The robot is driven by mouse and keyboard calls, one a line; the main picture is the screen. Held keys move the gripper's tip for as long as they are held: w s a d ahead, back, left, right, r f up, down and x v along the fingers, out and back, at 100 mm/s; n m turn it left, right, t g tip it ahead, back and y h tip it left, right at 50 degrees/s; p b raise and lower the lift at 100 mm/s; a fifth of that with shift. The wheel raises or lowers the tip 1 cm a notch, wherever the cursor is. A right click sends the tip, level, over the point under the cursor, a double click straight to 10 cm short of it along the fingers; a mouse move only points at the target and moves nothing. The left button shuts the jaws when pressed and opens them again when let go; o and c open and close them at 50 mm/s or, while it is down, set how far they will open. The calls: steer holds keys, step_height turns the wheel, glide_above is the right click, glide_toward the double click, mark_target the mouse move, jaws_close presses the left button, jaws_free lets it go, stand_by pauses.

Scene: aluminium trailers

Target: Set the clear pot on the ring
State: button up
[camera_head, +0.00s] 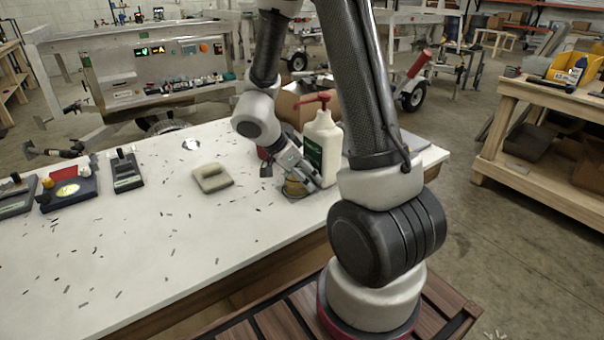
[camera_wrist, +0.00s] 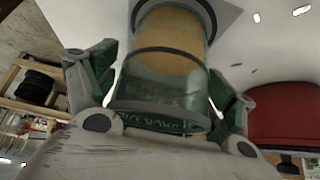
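The clear pot (camera_wrist: 165,88) is a see-through cylinder with amber contents and a dark band around it. It stands between the two fingers of my gripper (camera_wrist: 163,62) in the wrist view. In the head view the pot (camera_head: 295,187) is small and yellowish on the white table, below my gripper (camera_head: 301,176). At the pot's far end a dark ring (camera_wrist: 213,14) shows on a grey square plate; whether the pot is fully seated there is hidden.
A white pump bottle (camera_head: 324,145) with a red top stands just behind my gripper. A beige block (camera_head: 212,178) lies left on the white table (camera_head: 150,235), among scattered dark slivers. A red object (camera_wrist: 285,113) is at the right in the wrist view. Dark fixtures stand further left.

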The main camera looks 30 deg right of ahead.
steer(key=shift+r, duration=0.15)
steer(key=v, duration=1.1)
steer(key=w+d+r+n+t, duration=0.2)
steer(key=w+r+n+t, duration=0.1)
steer(key=w+r+t, duration=0.5)
steer(key=a+r+n+t+y, duration=0.4)
steer(key=r+n+y, duration=0.1)
steer(key=r, duration=0.2)
steer(key=s+a+n+g+y, duration=0.3)
steer(key=s+n+y, duration=0.2)
steer(key=s+n, duration=0.5)
steer(key=s+d+f+g+h, duration=0.1)
steer(key=s+d+g, duration=0.1)
steer(key=s+d, duration=0.2)
steer(key=s+d+f+g+h, duration=0.1)
steer(key=s+d+g+h, duration=0.1)
steer(key=s, duration=0.8)
steer(key=shift+s+d+f+g, duration=0.2)
steer(key=shift+d+g, duration=0.3)
steer(key=shift+d, duration=0.45)
